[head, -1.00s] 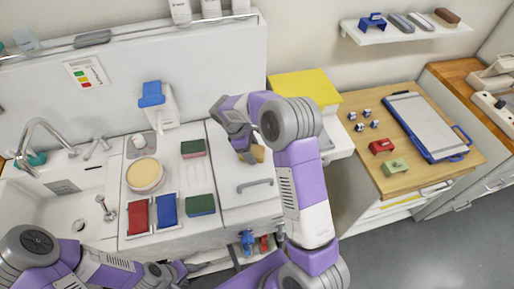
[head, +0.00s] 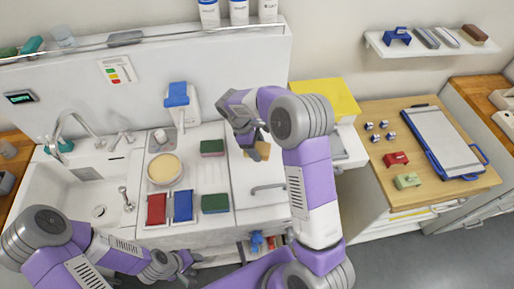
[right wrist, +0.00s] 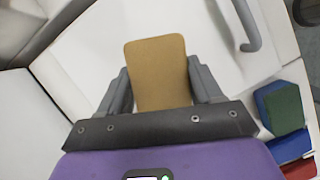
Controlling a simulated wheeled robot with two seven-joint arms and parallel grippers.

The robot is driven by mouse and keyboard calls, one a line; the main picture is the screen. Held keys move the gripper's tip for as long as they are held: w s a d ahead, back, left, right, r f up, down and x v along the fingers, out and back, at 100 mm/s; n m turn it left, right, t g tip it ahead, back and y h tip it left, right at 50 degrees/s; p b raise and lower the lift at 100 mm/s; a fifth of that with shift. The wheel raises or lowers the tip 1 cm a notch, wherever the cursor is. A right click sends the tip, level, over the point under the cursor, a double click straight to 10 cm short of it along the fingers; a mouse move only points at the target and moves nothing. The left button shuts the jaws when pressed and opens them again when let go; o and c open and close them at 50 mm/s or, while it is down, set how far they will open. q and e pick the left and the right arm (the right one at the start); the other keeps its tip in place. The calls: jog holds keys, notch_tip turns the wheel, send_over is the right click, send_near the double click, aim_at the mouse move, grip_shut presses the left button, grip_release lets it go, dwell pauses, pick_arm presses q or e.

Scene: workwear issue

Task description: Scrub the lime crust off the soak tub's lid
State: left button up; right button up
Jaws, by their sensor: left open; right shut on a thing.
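The soak tub's lid appears to be the white panel (head: 243,182) with a grey bar handle (head: 268,188); its surface (right wrist: 217,62) and handle (right wrist: 247,27) also show in the right wrist view. I cannot make out any lime crust on it. My right gripper (head: 254,148) is shut on a tan, round-cornered pad (right wrist: 158,72), over the lid's far part. The pad (head: 263,151) is partly hidden by the gripper in the head view; I cannot tell whether it touches the lid. My left gripper (head: 187,264) is open and empty, low in front of the counter.
A sink (head: 90,190) is further left. A yellow box (head: 325,98) stands right of my right gripper.

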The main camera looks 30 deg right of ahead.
jog(key=shift+r+p, duration=0.7)
jog(key=shift+r, duration=0.5)
jog(key=shift+s+f, duration=0.1)
